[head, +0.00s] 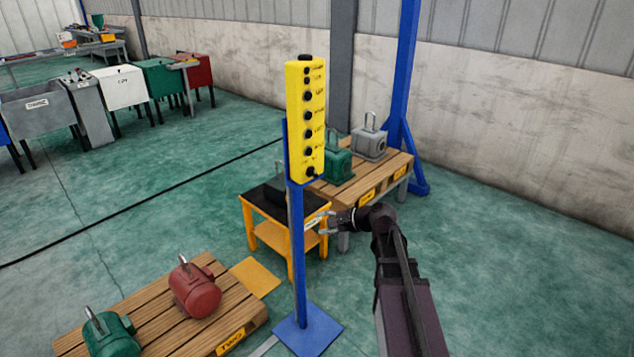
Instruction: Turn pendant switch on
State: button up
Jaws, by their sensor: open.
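The yellow pendant (296,151) is a tall upright box on a blue post (297,240) near the middle of the head view. A column of several black buttons with small labels runs down its face. A black knob (311,171) sits at its bottom, and a black cap (306,57) is on top. The labels are too small to read, and the switch position cannot be told. My gripper (316,225) is open and empty, below the pendant and just right of the post, pointing left. It looks apart from the pendant; whether it touches the post cannot be told.
A yellow table (262,235) stands behind the post. A pallet table (392,176) with green and grey motors is behind my arm. A low pallet (130,326) with red and green motors is at lower left. Coloured bins line the far left. The floor at right is clear.

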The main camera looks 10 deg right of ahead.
aim_at(316, 174)
jog(key=w+d+r+m+t+b, duration=0.2)
jog(key=w+d+r+m+t, duration=0.3)
jog(key=d+m, duration=0.4)
jog(key=shift+w+d+m+t+y+b, duration=0.3)
jog(key=shift+w+d+t+y+b, duration=0.1)
jog(key=shift+w+t, duration=0.5)
jog(key=shift+a+r, duration=0.1)
jog(key=x, duration=1.3)
jog(key=shift+w+a, duration=0.1)
jog(key=shift+w, duration=0.15)
grip_shut()
